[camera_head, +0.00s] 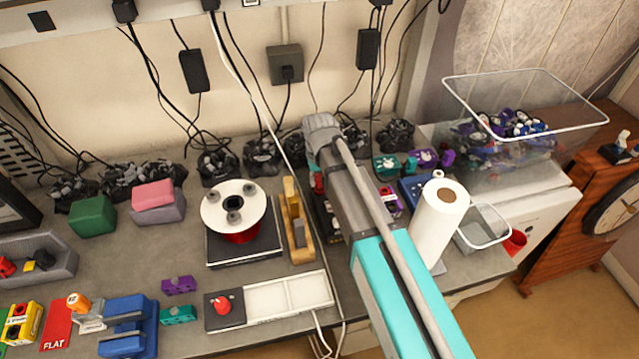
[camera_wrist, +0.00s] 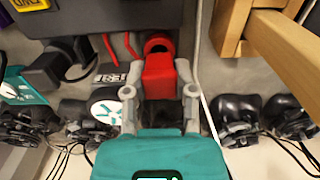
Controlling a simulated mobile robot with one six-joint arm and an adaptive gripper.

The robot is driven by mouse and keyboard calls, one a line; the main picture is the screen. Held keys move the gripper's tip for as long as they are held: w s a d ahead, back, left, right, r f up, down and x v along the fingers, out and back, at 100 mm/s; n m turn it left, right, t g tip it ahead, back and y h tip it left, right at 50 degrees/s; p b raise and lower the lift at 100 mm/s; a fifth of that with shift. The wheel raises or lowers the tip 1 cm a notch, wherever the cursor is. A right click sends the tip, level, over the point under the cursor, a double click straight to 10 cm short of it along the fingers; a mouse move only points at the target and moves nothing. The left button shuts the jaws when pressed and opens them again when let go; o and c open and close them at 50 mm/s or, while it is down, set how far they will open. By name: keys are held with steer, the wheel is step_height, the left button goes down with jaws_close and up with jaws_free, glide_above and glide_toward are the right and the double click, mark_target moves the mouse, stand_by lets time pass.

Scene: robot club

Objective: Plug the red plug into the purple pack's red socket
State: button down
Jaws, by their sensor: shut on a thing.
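In the wrist view my gripper (camera_wrist: 160,92) is shut on the red plug (camera_wrist: 160,78), with one grey finger on each side of it. A round red end (camera_wrist: 158,44) shows just beyond the plug's block; I cannot tell whether it is part of the plug. In the head view my arm hides most of the gripper. A purple pack (camera_head: 388,199) shows partly beside my arm, and another purple block (camera_head: 180,285) lies at the front left. I cannot make out a red socket on either.
A wooden stand (camera_head: 296,222) and a wire spool (camera_head: 235,207) are left of my arm. A paper towel roll (camera_head: 440,215) stands to the right. Dark bundles with cables line the wall. A dark box (camera_wrist: 75,18) with a yellow label is near the plug.

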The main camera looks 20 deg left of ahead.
mark_target(319, 177)
steer(key=shift+r+p, duration=0.45)
stand_by(0.6)
steer(key=shift+r+p, duration=1.55)
steer(key=shift+r, duration=0.05)
steer(key=c, duration=1)
jaws_free()
steer(key=shift+c, duration=0.2)
jaws_close()
steer(key=w+d+n, duration=0.2)
steer(key=w+d, duration=0.1)
steer(key=d, duration=0.6)
steer(key=w+d+r+n+p, duration=0.1)
steer(key=w+d+n, duration=0.1)
steer(key=d, duration=0.7)
steer(key=shift+w+r, duration=0.15)
steer(key=shift+w, duration=0.55)
steer(key=shift+d, duration=0.15)
